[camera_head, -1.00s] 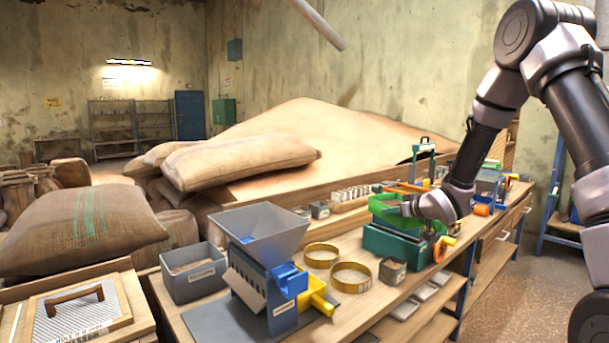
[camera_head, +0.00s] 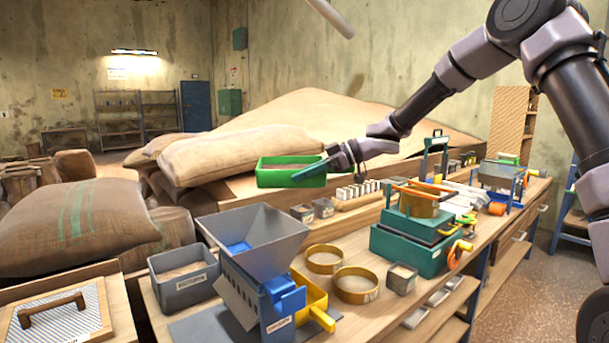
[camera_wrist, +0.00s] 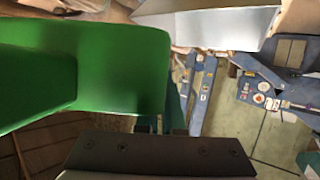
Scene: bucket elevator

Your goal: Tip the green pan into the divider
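The green pan (camera_head: 291,172) is held up in the air above the back of the bench, roughly level, in front of the sacks. It also fills the left of the wrist view (camera_wrist: 120,70). My gripper (camera_head: 325,166) is shut on the right end of the pan. The divider is the grey hopper (camera_head: 255,235) on a blue-grey body at the bench's near end, with a blue tray (camera_head: 285,291) and a yellow tray (camera_head: 318,314) at its outlets. The pan is above and behind the hopper, apart from it.
A grey bin (camera_head: 184,278) stands left of the divider. Two brass sieve rings (camera_head: 356,284) and a small box (camera_head: 402,278) lie to its right. A teal machine (camera_head: 412,248) stands farther right. Sacks (camera_head: 230,155) lie behind.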

